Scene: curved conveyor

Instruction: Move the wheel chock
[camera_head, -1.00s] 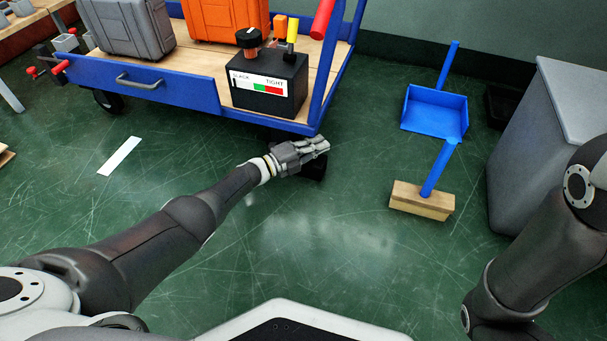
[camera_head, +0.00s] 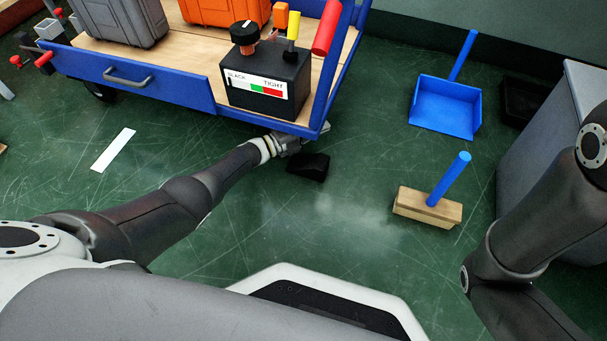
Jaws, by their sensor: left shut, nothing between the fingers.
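The wheel chock, a small black block (camera_head: 308,167), lies on the green floor just in front of the blue cart's right corner. My left gripper (camera_head: 318,132) is just beyond the chock, at the cart's lower edge, with its fingers shut and empty. The cart corner partly hides the gripper. In the picture the gripper sits above the chock's left end, and I cannot tell whether they touch. My right arm shows at the right edge, but its gripper is out of view.
The blue cart (camera_head: 150,80) carries a grey case (camera_head: 120,22), an orange case (camera_head: 225,10) and a black tension box (camera_head: 265,80). A blue dustpan (camera_head: 446,103) and a wooden-headed broom (camera_head: 428,206) stand to the right, near a grey bin (camera_head: 535,150). Floor in front is clear.

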